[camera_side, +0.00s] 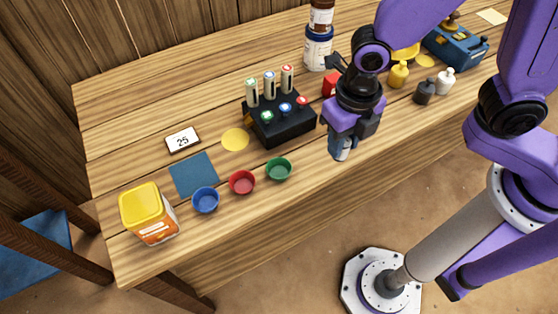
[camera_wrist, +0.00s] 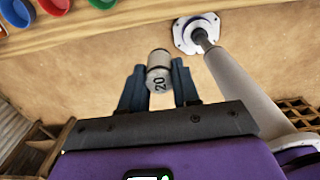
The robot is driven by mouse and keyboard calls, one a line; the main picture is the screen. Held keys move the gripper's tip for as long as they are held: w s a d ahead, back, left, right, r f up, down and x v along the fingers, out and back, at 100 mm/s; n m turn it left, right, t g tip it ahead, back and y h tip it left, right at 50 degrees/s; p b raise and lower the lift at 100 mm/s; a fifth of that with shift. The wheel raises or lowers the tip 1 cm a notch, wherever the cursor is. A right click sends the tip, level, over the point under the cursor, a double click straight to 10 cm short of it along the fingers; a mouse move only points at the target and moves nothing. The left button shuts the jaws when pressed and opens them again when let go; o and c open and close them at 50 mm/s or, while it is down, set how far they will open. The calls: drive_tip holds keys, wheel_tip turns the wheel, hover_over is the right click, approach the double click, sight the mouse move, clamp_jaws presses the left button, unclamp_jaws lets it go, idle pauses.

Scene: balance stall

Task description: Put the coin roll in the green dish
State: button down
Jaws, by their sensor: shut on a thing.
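My gripper (camera_side: 341,150) is shut on a coin roll (camera_wrist: 158,60), a small grey cylinder with a pale band and "20" on its end. The wrist view shows the roll between the two dark blue fingers (camera_wrist: 158,72). In the side view the fingers mostly hide it. The gripper is in the air near the table's front edge, right of the green dish (camera_side: 279,173). The green dish looks empty. Its edge also shows at the top of the wrist view (camera_wrist: 103,3).
A red dish (camera_side: 242,183) and a blue dish (camera_side: 205,201) stand left of the green one. A black rack (camera_side: 281,130) with upright cylinders stands behind. A "25" sign (camera_side: 183,140), a blue mat (camera_side: 194,175) and a yellow-lidded box (camera_side: 148,213) are further left. Small bottles (camera_side: 424,91) stand at right.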

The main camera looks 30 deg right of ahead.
drive_tip(key=shift+w+a+f, duration=1.4)
drive_tip(key=shift+w+f, duration=0.15)
drive_tip(key=shift+f, duration=0.05)
drive_tip(key=shift+w+a+f, duration=1.4)
drive_tip(key=shift+w+f, duration=0.2)
drive_tip(key=shift+w+a+f, duration=1.4)
drive_tip(key=shift+w+f, duration=0.15)
drive_tip(key=shift+f, duration=1.45)
drive_tip(key=shift+f, duration=0.15)
drive_tip(key=c, duration=0.8)
unclamp_jaws()
drive_tip(key=shift+s, duration=0.1)
drive_tip(key=shift+d+f, duration=0.1)
